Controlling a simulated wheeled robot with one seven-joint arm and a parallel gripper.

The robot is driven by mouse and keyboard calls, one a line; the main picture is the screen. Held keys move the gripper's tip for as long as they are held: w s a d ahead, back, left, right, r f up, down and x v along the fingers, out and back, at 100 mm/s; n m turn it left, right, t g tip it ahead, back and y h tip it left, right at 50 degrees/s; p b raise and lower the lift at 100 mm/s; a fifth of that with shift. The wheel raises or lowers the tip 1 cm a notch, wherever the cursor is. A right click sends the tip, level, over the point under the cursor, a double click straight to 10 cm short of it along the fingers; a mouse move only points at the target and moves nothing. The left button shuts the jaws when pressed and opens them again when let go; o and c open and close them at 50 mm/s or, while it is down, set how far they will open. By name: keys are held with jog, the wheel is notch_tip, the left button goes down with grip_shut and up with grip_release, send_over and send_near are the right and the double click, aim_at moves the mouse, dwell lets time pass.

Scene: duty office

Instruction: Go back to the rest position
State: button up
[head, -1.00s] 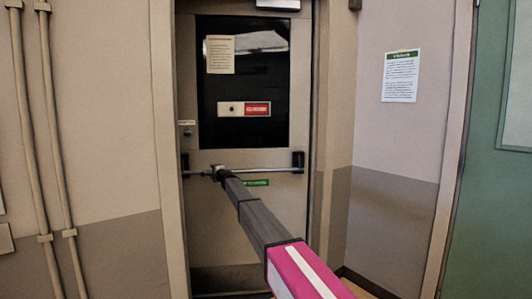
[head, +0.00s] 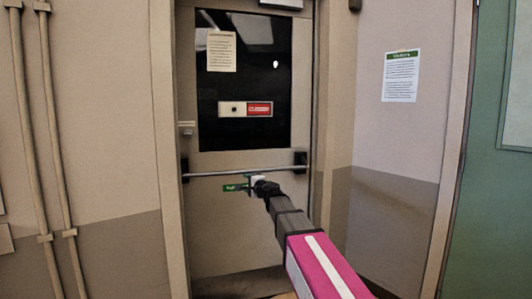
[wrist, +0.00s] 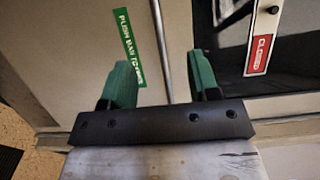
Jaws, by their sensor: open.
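My gripper (head: 256,184) is in front of the grey-beige door (head: 235,225), just below the horizontal push bar (head: 225,173) in the head view. In the wrist view, my gripper (wrist: 162,75) shows two green fingers spread apart with nothing held between them. The push bar (wrist: 160,45) runs behind the gap between the fingers, apparently clear of them. My dark arm with a pink and white section reaches up from the lower right of the head view.
The door has a dark window (head: 270,75), a paper notice (head: 221,51) and a red-and-white sign (head: 246,109). A green push-bar label (wrist: 128,45) is beside the bar. Pipes (head: 50,120) run up the left wall. A notice (head: 400,75) hangs on the right wall.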

jog(key=r+v, duration=0.1)
jog(key=v, duration=1.3)
jog(key=s+d+f+n+g+h, duration=0.2)
jog(key=s+f+n+g, duration=0.15)
jog(key=f, duration=0.85)
jog(key=s+d+f+n+g+h, duration=0.1)
jog(key=s+f+n+g, duration=0.25)
jog(key=f, duration=0.85)
jog(key=s+d+f+n+g+h, duration=0.2)
jog(key=s+d+f+g+h, duration=0.1)
jog(key=s+d+f, duration=0.3)
jog(key=s+d+f+n+g+h, duration=0.2)
jog(key=s+d+f+g+h, duration=0.2)
jog(key=s+f, duration=0.5)
notch_tip(320, 180, down, 3)
jog(key=shift+d+r+g, duration=0.2)
jog(key=shift+d+g, duration=0.3)
jog(key=shift+d, duration=0.5)
